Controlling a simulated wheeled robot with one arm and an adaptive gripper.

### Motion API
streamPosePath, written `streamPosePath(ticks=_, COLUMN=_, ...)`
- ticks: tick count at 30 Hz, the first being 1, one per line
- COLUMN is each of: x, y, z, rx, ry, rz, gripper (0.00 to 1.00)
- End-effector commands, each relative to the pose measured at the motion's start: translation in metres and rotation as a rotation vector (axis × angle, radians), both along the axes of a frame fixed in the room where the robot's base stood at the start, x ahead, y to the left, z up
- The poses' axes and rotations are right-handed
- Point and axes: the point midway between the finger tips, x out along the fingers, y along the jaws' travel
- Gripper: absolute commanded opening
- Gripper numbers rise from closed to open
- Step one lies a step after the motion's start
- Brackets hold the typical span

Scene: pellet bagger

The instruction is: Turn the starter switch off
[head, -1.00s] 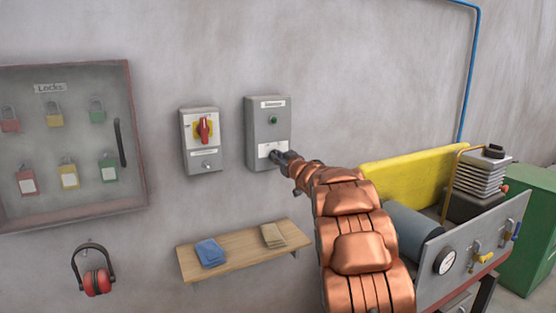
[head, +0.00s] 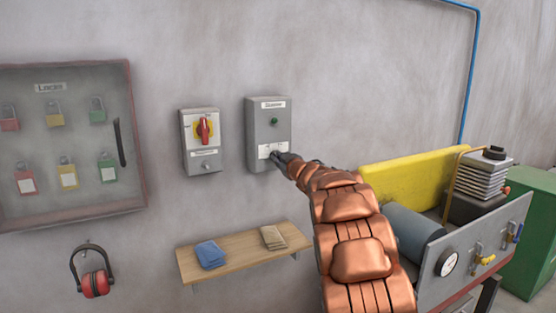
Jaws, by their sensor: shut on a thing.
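The starter box (head: 257,115) is a grey wall-mounted box with a label on top and a green lamp or button (head: 274,121) in its middle. A white plate (head: 264,151) sits low on its front. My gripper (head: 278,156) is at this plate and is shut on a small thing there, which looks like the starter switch. The gripper's fingers hide the switch, so its position cannot be read.
A second grey box (head: 187,155) with a red rotary handle (head: 204,130) on yellow hangs to the left. A lock cabinet (head: 137,150) is farther left. A wooden shelf (head: 240,251) is below. Machinery with a yellow panel (head: 405,176) stands at right.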

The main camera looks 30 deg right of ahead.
Motion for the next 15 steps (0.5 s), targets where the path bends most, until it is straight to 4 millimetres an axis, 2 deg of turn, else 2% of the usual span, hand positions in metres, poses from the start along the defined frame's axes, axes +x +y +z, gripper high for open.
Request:
streamPosePath(ticks=4, x=0.0002, y=0.0011, z=0.0031, rx=-0.002, ry=-0.005, rz=0.002, gripper=0.00)
streamPosePath(ticks=5, x=0.0002, y=0.0011, z=0.0031, rx=-0.002, ry=-0.005, rz=0.002, gripper=0.16)
streamPosePath(ticks=6, x=0.0002, y=0.0010, z=0.0030, rx=-0.002, ry=-0.005, rz=0.002, gripper=0.21)
streamPosePath(ticks=11, x=-0.0001, y=0.0002, z=0.0019, rx=-0.001, ry=-0.003, rz=0.001, gripper=0.37)
streamPosePath(ticks=15, x=-0.0001, y=-0.0002, z=0.0010, rx=0.000, ry=-0.001, rz=0.000, gripper=0.39)
